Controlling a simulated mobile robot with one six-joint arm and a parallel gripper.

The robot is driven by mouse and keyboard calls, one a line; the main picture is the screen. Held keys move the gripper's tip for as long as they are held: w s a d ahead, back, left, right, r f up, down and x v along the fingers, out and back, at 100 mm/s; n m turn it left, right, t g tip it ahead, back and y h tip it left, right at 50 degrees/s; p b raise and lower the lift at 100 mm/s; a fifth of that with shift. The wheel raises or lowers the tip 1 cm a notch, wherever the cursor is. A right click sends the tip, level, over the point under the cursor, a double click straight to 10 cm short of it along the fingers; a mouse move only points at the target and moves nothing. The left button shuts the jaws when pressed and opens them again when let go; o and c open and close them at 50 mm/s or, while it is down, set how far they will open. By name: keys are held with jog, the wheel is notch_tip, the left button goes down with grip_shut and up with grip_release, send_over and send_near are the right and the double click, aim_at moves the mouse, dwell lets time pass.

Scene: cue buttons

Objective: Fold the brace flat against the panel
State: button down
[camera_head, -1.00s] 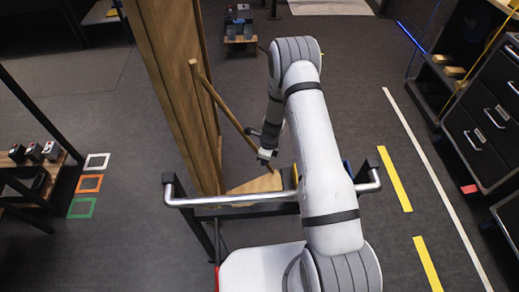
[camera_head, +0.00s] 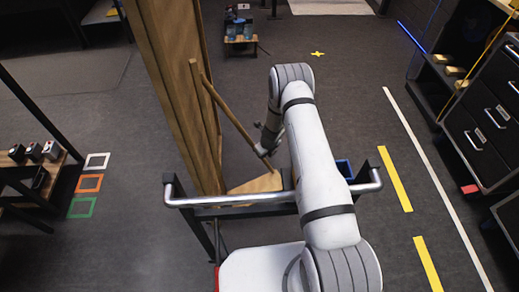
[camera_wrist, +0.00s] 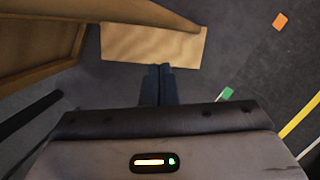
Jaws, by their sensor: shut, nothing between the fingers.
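The tall wooden panel (camera_head: 165,90) stands upright left of centre in the head view. The brace (camera_head: 222,103), a thin wooden bar, slants from high on the panel down to the right, so it stands out from the panel. A flat wooden board (camera_wrist: 150,45) lies beyond the fingertips there. The brace is hard to single out in the wrist view.
A metal rail (camera_head: 235,199) runs across in front of the panel. A blue bin (camera_head: 343,168) shows right of my arm. A dark drawer cabinet (camera_head: 487,120) stands at the right and a low shelf (camera_head: 30,175) at the left. The floor between is mostly clear.

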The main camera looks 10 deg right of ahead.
jog(key=shift+w+a+p, duration=0.2)
jog(key=shift+w+a, duration=0.25)
jog(key=shift+w, duration=0.25)
jog(key=shift+w+a+p, duration=0.2)
jog(key=shift+w+a, duration=0.2)
jog(key=shift+w, duration=0.25)
